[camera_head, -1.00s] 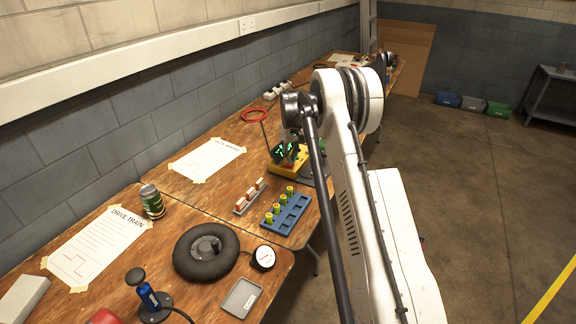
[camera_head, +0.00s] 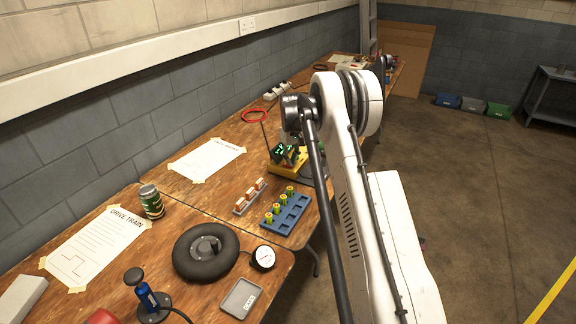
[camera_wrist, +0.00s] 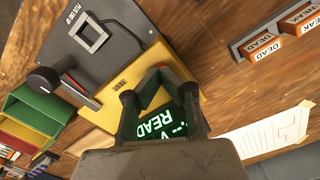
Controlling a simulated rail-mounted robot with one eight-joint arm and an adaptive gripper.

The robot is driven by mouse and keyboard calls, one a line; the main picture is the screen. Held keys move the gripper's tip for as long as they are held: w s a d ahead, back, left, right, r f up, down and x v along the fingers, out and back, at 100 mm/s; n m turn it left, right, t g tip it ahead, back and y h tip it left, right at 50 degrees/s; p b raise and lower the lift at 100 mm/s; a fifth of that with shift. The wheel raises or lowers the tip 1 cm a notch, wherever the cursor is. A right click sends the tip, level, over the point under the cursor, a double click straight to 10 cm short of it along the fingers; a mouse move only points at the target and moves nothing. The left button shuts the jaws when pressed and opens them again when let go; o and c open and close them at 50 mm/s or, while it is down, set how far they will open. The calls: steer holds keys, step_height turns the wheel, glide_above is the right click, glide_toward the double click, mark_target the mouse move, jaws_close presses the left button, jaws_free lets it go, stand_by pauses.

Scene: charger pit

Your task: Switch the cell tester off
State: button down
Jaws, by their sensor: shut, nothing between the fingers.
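The cell tester (camera_head: 282,169) has a yellow base and a lit green display, and sits near the table's right edge in the head view. In the wrist view the tester (camera_wrist: 105,115) shows a dark panel with a square cell holder (camera_wrist: 90,36). A lever with a black round knob (camera_wrist: 44,80) lies at the panel's left end, beside a slot. My gripper (camera_wrist: 160,72) is shut and empty, over the yellow base and in front of the display (camera_wrist: 160,124), partly covering its green text. The knob is apart from the fingers. My arm hides most of the gripper in the head view.
A blue rack (camera_head: 287,214) with several cells and a small tray of labelled cells (camera_head: 249,196) stand nearer on the table. Green, yellow and red bins (camera_wrist: 38,112) lie left of the tester in the wrist view. A taped paper (camera_head: 207,160) lies on the left.

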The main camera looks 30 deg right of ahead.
steer(key=shift+f, duration=0.3)
steer(key=shift+r, duration=0.15)
steer(key=shift+r+p, duration=0.9)
steer(key=shift+r, duration=2.5)
